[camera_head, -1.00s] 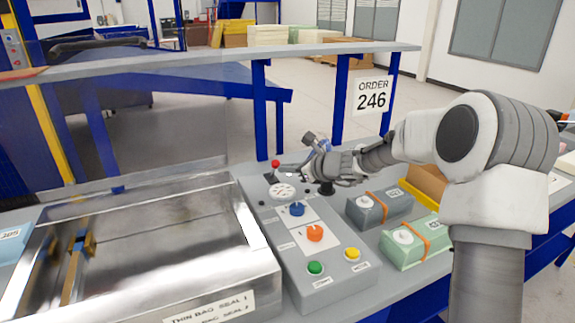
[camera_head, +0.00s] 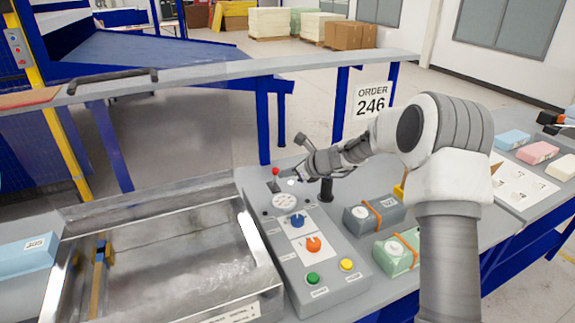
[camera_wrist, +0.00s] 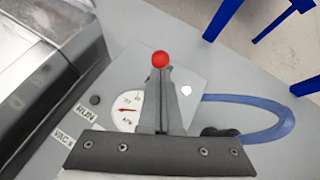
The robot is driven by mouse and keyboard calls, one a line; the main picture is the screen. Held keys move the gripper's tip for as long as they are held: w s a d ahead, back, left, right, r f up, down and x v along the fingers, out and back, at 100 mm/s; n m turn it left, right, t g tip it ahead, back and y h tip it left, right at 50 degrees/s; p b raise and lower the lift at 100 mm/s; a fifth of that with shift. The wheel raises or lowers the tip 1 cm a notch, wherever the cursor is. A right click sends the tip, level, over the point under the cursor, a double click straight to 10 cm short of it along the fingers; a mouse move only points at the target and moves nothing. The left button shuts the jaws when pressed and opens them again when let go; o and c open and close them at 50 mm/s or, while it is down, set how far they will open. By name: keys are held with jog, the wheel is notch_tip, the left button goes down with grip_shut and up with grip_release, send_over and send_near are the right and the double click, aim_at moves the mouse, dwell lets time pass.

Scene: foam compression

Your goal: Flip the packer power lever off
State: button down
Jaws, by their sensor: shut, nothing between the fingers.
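The power lever with its red ball knob (camera_head: 275,171) stands at the far end of the grey control panel (camera_head: 270,226), left of my gripper (camera_head: 289,179). In the wrist view the red knob (camera_wrist: 160,59) shows just beyond the tips of my gripper (camera_wrist: 161,76). The fingers are shut together with nothing between them. They hide the lever's shaft below the knob, so I cannot tell whether they touch it. A pressure gauge (camera_wrist: 126,111) and a "RUN" label (camera_wrist: 86,114) lie left of the fingers.
The panel carries a blue knob (camera_head: 297,221), an orange knob (camera_head: 313,244), a green button (camera_head: 313,279) and a yellow button (camera_head: 347,264). The metal packer chamber (camera_head: 180,262) is on the left. Strapped packs (camera_head: 375,214) lie right. A blue hose (camera_wrist: 270,113) curves near the gripper.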

jog(key=w+p, duration=0.1)
jog(key=p, duration=0.1)
jog(key=w+a+r+p, duration=0.1)
jog(key=w+p, duration=0.1)
jog(key=w+a+p, duration=0.1)
jog(key=shift+w+r+p, duration=0.25)
jog(key=shift+r+p, duration=0.1)
jog(key=shift+p, duration=0.05)
jog(key=shift+r, duration=0.15)
jog(key=shift+r+p, duration=0.65)
